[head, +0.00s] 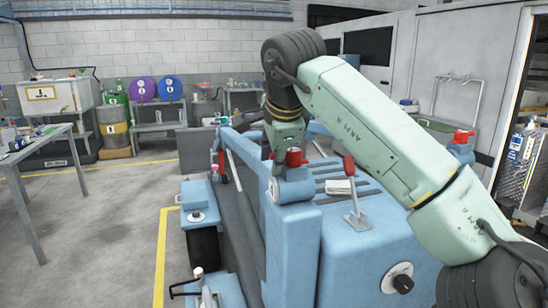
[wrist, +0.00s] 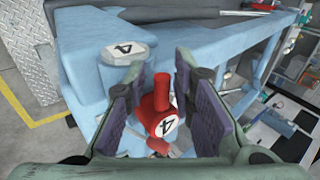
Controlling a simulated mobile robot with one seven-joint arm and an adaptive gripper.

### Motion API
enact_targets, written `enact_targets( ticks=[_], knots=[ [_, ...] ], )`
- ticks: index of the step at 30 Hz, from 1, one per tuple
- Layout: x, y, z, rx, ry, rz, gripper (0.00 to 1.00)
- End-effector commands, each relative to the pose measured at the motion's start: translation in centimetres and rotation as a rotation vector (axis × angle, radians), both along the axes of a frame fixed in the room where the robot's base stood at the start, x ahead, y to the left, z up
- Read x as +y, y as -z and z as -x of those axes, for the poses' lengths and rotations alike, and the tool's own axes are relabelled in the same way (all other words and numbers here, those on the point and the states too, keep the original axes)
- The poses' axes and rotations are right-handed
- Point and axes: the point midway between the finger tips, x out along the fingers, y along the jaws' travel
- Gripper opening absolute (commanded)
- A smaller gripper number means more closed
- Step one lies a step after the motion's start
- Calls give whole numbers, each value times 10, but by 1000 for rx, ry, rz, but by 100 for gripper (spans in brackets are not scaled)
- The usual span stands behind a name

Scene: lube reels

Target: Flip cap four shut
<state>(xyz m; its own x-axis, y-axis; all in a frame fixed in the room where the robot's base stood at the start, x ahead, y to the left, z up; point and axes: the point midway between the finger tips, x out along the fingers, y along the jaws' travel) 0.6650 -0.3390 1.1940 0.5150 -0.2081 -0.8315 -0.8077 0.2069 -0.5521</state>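Cap four (wrist: 162,120) is red, with a stem and a white disc marked 4; it stands between my gripper's fingers in the wrist view. Next to it is a blue round filler neck (wrist: 124,75) with a white top marked 4, not covered by the cap. My gripper (wrist: 160,100) is open around the cap, with a gap showing on both sides of the stem. In the head view my gripper (head: 281,160) points down over the blue machine's front corner, with a red part (head: 294,158) beside it. The cap's hinge is mostly hidden.
The blue machine (head: 340,265) carries a red-tipped lever (head: 356,205) and a black knob (head: 398,278). Another red part (head: 462,137) is at its right end.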

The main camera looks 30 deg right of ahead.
Motion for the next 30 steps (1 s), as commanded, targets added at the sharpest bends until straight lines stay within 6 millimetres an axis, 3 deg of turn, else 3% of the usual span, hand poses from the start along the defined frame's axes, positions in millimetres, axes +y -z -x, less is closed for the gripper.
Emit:
enact_targets(
  ticks=[11, 17, 21, 30],
  knots=[
    [0, -2, 0, -3, 1, 0, 32],
    [4, -19, 10, -5, 0, 2, 32],
    [10, -45, 26, -4, 2, 3, 32],
    [37, -42, 95, -3, 0, 2, 32]
  ],
)
